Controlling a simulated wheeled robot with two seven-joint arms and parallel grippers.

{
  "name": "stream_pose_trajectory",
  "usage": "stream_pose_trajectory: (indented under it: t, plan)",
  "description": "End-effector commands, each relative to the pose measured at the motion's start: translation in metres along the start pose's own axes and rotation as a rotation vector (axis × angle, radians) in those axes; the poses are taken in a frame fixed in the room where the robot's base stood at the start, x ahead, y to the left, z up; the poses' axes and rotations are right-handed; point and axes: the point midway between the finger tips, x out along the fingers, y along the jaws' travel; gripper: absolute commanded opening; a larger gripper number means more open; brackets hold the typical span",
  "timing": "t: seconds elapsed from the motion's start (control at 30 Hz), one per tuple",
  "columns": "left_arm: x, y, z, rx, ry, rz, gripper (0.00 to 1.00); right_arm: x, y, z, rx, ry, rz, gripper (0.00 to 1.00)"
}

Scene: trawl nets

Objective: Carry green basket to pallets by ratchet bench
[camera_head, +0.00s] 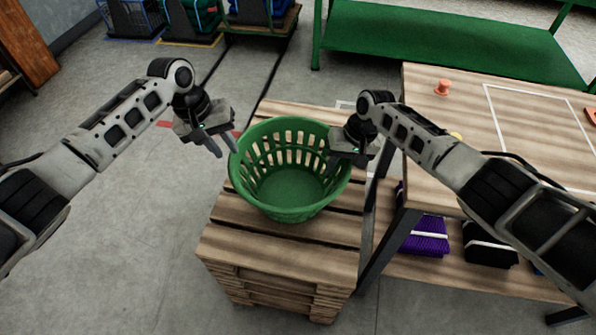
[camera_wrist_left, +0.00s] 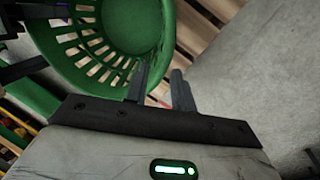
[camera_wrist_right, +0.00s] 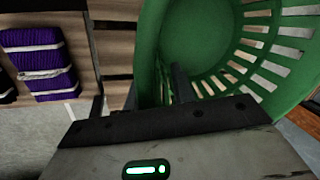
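The green basket (camera_head: 287,205), round with slotted sides, stands upright and looks empty on a stack of wooden pallets (camera_head: 228,243). It also shows in the left wrist view (camera_wrist_left: 85,60) and the right wrist view (camera_wrist_right: 151,50). My left gripper (camera_head: 222,150) is open at the basket's left rim; in its wrist view (camera_wrist_left: 160,85) one finger overlaps the basket and the other is outside it. My right gripper (camera_head: 346,162) is at the right rim; in its wrist view (camera_wrist_right: 157,85) its fingers are apart, one on the basket's inner side. Firm contact cannot be told.
A wooden bench (camera_head: 450,95) with a small orange item (camera_head: 442,87) stands close on the right; purple bundles (camera_head: 425,238) lie on its lower shelf. A green table (camera_head: 440,45) is behind. Crates (camera_head: 133,18) stand at the back left. Floor (camera_head: 140,230) on the left is clear.

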Motion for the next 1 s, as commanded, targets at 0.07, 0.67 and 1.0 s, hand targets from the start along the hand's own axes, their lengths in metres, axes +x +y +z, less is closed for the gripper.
stream_pose_trajectory:
  t: [0.07, 0.67, 1.0]
  plan:
    - [-0.016, 0.000, -0.001, 0.001, 0.002, 0.001, 0.25, 0.000, 0.000, 0.000, 0.000, 0.000, 0.000, 0.25]
    - [-0.042, 0.000, 0.000, -0.001, -0.001, 0.000, 0.25, -0.053, 0.000, -0.001, -0.002, 0.005, 0.000, 0.25]
    - [-0.042, 0.000, 0.000, -0.001, -0.001, 0.000, 0.25, -0.112, 0.000, 0.000, 0.000, 0.001, 0.000, 0.25]
